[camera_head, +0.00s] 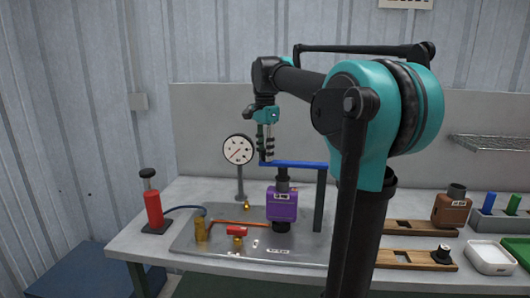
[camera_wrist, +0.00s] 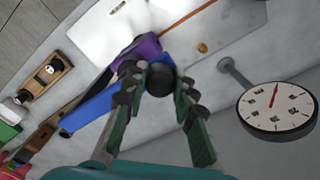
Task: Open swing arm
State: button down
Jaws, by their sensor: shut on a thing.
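The blue swing arm (camera_head: 300,164) is a flat bar running level from the top of a dark post (camera_head: 320,203). It passes over the purple muffler (camera_head: 282,205), which stands upright on the metal plate. My gripper (camera_head: 265,153) points down at the bar's left end, away from the post. In the wrist view the blue bar (camera_wrist: 88,116) runs to the lower left from between my fingers. My gripper (camera_wrist: 163,82) is shut on the dark round handle (camera_wrist: 160,79) at the bar's end. The purple muffler (camera_wrist: 142,48) shows partly behind the bar.
A round dial gauge (camera_head: 238,150) stands on a stem just left of my gripper. A red hand pump (camera_head: 152,205) is at the table's left. Brass fittings and a red valve (camera_head: 237,231) sit at the front of the metal plate (camera_head: 300,253). Wooden holders and trays are at the right.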

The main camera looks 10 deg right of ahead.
jog(key=shift+w, duration=0.1)
jog(key=shift+w+d+m, duration=0.15)
jog(key=shift+w+m, duration=0.15)
jog(key=shift+w, duration=0.1)
jog(key=w+d+m, duration=0.6)
jog(key=d+m, duration=0.1)
jog(key=d, duration=0.3)
jog(key=w+d+m, duration=0.6)
jog(key=d+m, duration=0.2)
jog(key=d, duration=0.2)
jog(key=shift+d, duration=0.2)
jog(key=c, duration=1.2)
grip_release()
notch_tip(320, 180, up, 12)
